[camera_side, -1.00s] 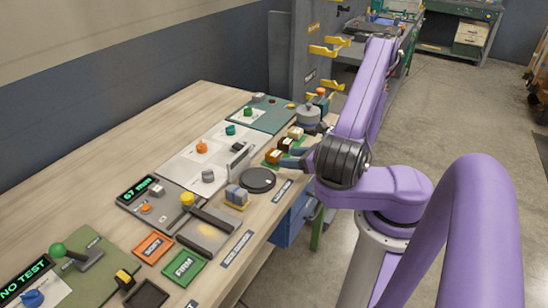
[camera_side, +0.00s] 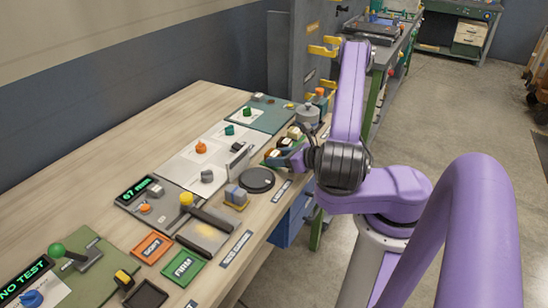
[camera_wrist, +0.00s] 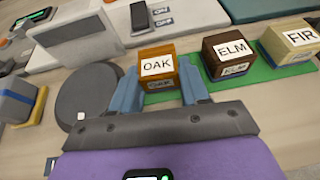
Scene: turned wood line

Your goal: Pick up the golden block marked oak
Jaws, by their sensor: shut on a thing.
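The golden block marked OAK (camera_wrist: 157,67) stands between the two blue fingers of my gripper (camera_wrist: 158,80) in the wrist view. The fingers press on its left and right sides, so my gripper is shut on it. The block seems to be at the level of its green strip (camera_wrist: 245,77); I cannot make out a gap below it. To its right stand a dark brown block marked ELM (camera_wrist: 228,52) and a pale block marked FIR (camera_wrist: 288,39). In the side view my gripper (camera_side: 286,157) partly hides the blocks.
A dark round disc (camera_wrist: 88,103) lies close to the left of my gripper. A grey stand (camera_wrist: 70,40) is behind to the left. A grey lidded pot (camera_side: 307,115) is beyond the blocks.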

